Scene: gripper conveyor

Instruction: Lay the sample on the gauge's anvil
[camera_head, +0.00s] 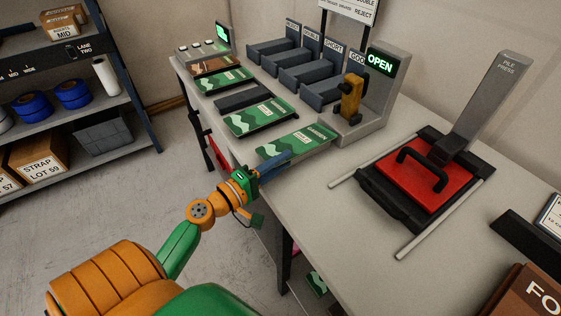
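A green, white-patterned sample (297,141) with a small label lies at the table's near left edge, just left of the gauge (376,108). The grey gauge stands upright, has a yellow-brown part (350,96) in front and a lit green OPEN display (381,64). The anvil's surface is hard to make out below the yellow-brown part. My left gripper (276,163) is at the sample's near edge, its blue fingers overlapping that edge in the picture. Whether they are closed on it cannot be seen. My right gripper is out of view.
Other samples (260,118) lie left along the table, beside a dark slab (243,97). Dark sorting bins (300,70) stand behind. A red-plated pile press (430,185) with two pale rails is right. The tabletop between gauge and press is mostly clear. A shelf (70,120) stands left.

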